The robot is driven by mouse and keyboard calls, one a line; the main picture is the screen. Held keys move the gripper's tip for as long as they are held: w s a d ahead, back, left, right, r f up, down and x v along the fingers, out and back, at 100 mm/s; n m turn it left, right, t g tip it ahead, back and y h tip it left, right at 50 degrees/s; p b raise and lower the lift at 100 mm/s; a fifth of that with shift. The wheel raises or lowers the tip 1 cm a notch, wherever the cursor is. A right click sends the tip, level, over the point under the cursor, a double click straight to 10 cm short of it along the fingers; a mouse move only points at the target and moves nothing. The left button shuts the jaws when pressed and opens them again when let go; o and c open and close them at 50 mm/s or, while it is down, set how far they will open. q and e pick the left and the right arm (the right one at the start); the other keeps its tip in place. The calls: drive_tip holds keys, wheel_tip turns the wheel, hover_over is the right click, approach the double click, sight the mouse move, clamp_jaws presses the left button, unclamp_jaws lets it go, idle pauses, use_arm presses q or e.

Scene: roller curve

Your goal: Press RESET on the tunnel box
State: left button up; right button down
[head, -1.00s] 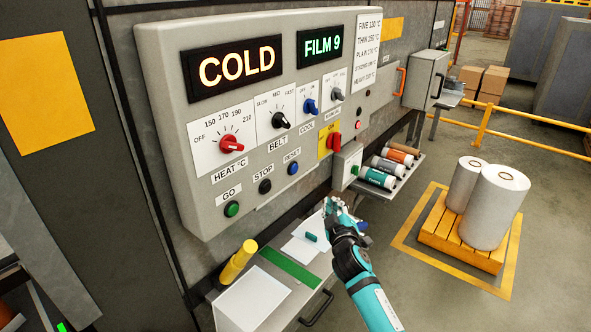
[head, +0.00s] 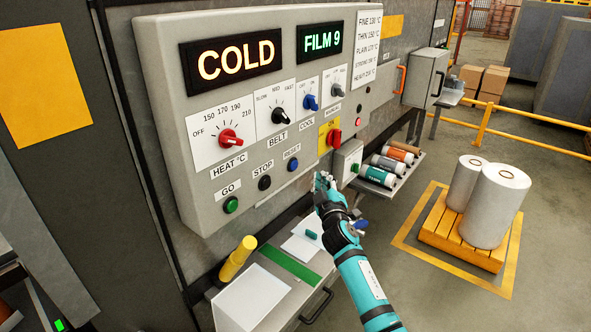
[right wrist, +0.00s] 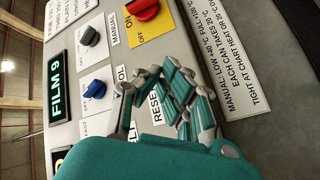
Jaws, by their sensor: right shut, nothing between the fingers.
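The grey tunnel box (head: 190,110) is on the wall at the left middle of the head view, with displays reading COLD and FILM 9. The blue button marked RESET (head: 292,164) is on its lower right, right of the black STOP button (head: 264,183) and the green GO button (head: 231,205). My right gripper (head: 322,181) is shut and empty, just right of and below the RESET button, apart from it in the picture. In the right wrist view the fingers (right wrist: 165,90) cover part of the RESET label (right wrist: 158,120), and the button is hidden there. My left gripper is out of view.
A shelf (head: 240,300) with papers and a yellow cylinder (head: 237,258) is below the box. A rack of film rolls (head: 378,176) and a small box with a green button stand just right of my gripper. A pallet with white rolls (head: 495,208) is on the floor.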

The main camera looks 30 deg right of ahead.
sight(294, 165)
drive_tip(key=shift+w+a+b, duration=0.35)
drive_tip(key=shift+w+b, duration=0.05)
drive_tip(key=shift+w, duration=0.45)
drive_tip(key=shift+w+a+b, duration=0.35)
drive_tip(key=shift+w+b, duration=0.1)
drive_tip(key=shift+w, duration=0.4)
drive_tip(key=shift+w+a+b, duration=0.35)
drive_tip(key=shift+w+b, duration=0.05)
drive_tip(key=shift+w, duration=0.45)
drive_tip(key=shift+w+a+b, duration=0.2)
drive_tip(key=shift+w+b, duration=0.1)
drive_tip(key=shift+w, duration=0.1)
drive_tip(key=shift+w+a+b, duration=0.15)
drive_tip(key=shift+w+b, duration=0.25)
drive_tip(key=shift+s, duration=0.1)
drive_tip(key=shift+s+d+p, duration=0.35)
drive_tip(key=shift+s+p, duration=0.15)
drive_tip(key=shift+s, duration=0.25)
